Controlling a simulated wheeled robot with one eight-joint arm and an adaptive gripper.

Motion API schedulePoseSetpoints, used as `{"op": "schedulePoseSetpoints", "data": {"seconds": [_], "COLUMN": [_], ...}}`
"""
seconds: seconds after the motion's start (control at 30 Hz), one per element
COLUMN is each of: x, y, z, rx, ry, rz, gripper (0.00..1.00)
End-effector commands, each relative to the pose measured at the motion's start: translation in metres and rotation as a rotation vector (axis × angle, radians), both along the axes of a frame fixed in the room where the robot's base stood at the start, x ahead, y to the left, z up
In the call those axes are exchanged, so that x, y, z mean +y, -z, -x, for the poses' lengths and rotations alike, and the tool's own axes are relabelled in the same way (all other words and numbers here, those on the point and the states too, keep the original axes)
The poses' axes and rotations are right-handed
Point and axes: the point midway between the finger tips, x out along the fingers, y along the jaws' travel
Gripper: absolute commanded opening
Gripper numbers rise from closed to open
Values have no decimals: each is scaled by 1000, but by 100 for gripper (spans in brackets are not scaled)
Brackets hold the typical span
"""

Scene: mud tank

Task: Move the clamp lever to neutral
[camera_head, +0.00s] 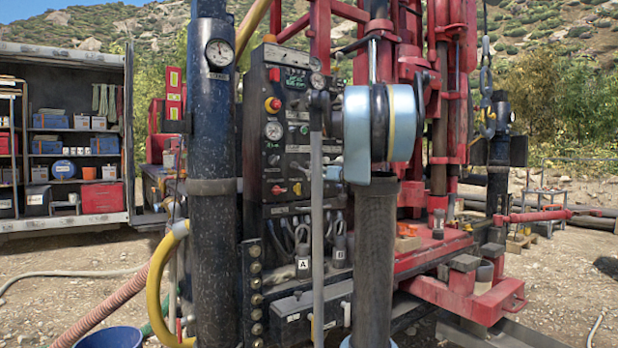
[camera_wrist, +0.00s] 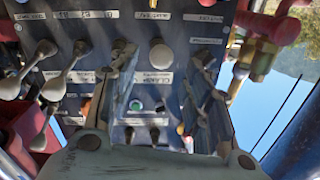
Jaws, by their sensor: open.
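A dark control panel (camera_head: 290,125) with a gauge, knobs and buttons stands in the middle of the head view. In the wrist view, the panel (camera_wrist: 185,35) fills the upper part. Several grey levers with rounded knobs (camera_wrist: 46,50) stick out of it at the left. I cannot tell which one is the clamp lever, as the labels are too small to read surely. My gripper (camera_wrist: 164,85) is open in front of the panel, with nothing clearly held between its fingers. A pale round knob (camera_wrist: 161,55) and a green button (camera_wrist: 136,104) show between the fingers.
A brass fitting and red hose (camera_wrist: 262,55) lie right of the fingers in the wrist view. In the head view, a dark pipe with a gauge (camera_head: 212,140) stands left of the panel, and the red rig frame (camera_head: 455,130) is at the right. Shelves (camera_head: 75,140) stand far left.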

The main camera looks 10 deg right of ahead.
Motion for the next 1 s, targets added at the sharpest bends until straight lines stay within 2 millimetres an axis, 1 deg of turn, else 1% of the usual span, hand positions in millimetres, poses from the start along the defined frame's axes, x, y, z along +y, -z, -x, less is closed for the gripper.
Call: {"op": "schedulePoseSetpoints", "data": {"seconds": [0.03,0.2,0.4,0.6,0.87,0.9,0.97,1.0], "x": [5,19,31,35,36,36,36,36], "y": [0,0,0,0,0,0,0,0], "z": [-8,-34,-55,-64,-65,-65,-65,-65], "rx": [0,0,0,0,0,0,0,0], "ry": [-2,-2,-1,0,0,0,0,0], "rz": [0,0,0,0,0,0,0,0], "gripper": [45,45,45,45,45,40,26,17]}}
